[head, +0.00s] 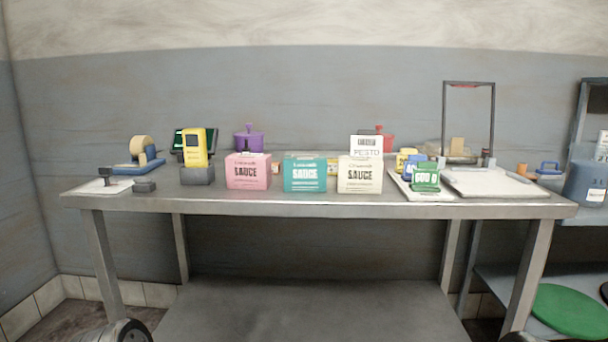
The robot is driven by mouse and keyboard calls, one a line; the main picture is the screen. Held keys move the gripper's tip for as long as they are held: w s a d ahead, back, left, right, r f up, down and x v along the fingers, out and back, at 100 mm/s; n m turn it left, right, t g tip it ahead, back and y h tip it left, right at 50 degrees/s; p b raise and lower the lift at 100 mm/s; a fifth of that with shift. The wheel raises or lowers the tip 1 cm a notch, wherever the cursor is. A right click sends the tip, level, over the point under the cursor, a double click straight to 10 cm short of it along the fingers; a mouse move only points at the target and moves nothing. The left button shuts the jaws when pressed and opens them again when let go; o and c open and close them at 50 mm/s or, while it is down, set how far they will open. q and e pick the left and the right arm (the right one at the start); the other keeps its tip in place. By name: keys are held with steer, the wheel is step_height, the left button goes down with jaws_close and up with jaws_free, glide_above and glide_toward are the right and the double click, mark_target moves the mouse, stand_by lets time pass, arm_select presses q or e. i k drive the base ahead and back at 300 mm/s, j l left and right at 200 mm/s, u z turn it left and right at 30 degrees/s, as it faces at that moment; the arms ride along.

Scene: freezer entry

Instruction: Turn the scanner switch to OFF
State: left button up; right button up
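A yellow handheld device with a dark screen, which looks like the scanner (194,146), stands upright in a dark grey dock (197,176). The dock is on the left part of the steel table (330,207). A switch on the scanner is too small to make out, and so is its setting. Neither of my grippers shows in the head view. Only rounded parts, likely of my own arms, show at the bottom edge on the left and right.
A dark screen (180,140) stands behind the scanner, with a blue tape dispenser (140,158) to its left. Pink (248,184), teal (305,187) and cream (359,187) sauce boxes stand to its right. A small dark block (145,187) lies front left. The table's front edge is mostly clear.

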mark_target(105, 172)
steer(key=u, duration=1.25)
